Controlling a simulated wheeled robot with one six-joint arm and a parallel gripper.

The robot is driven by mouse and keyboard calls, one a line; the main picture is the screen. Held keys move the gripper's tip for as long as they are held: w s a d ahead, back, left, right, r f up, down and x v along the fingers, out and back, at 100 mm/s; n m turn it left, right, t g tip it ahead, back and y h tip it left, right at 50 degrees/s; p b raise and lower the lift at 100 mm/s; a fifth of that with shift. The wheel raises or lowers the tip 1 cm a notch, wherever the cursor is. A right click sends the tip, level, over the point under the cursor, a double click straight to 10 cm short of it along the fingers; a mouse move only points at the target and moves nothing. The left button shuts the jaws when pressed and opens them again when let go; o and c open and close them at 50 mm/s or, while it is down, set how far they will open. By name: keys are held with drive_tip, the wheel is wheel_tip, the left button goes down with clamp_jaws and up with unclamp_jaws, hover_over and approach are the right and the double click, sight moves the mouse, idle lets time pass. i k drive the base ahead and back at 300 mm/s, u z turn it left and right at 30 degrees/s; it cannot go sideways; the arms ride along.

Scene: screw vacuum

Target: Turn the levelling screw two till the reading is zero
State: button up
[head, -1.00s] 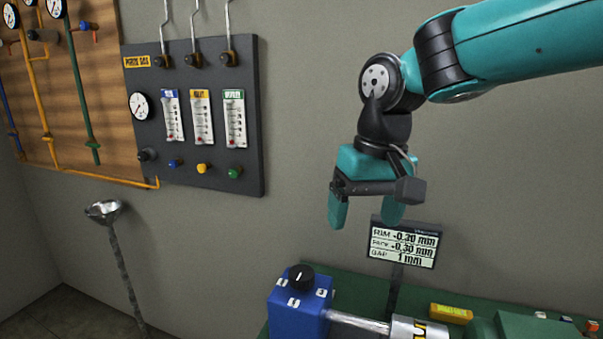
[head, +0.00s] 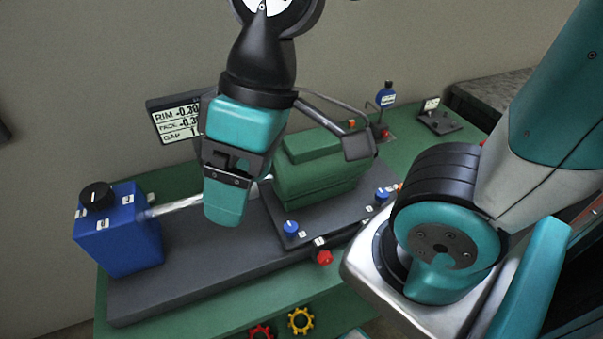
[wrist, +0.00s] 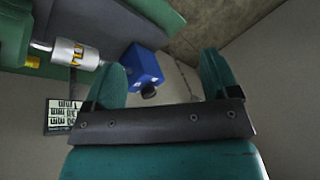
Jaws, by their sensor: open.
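My gripper (head: 227,205) hangs fingers down above the dark base plate, in front of the green machine (head: 325,168). In the wrist view my gripper (wrist: 163,78) has its two teal fingers apart with nothing between them. Blue knobs (head: 291,228) (head: 382,194) sit at the machine's near foot, with small white labels too small to read. Red knobs (head: 324,257) (head: 385,133) sit at its sides. I cannot tell which is levelling screw two. The display (head: 174,120) shows RIM, FACE and GAP lines; my gripper hides the ends of the values.
A blue box (head: 118,240) with a black dial (head: 96,195) stands at the left, its silver shaft (head: 175,207) running towards the machine. Yellow and red gear-shaped knobs (head: 301,320) (head: 261,332) are on the green front. A small blue gauge (head: 386,97) stands behind.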

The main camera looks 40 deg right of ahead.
sight(382, 196)
drive_tip(key=u, duration=0.1)
drive_tip(key=k, duration=0.1)
drive_tip(key=z, duration=1.25)
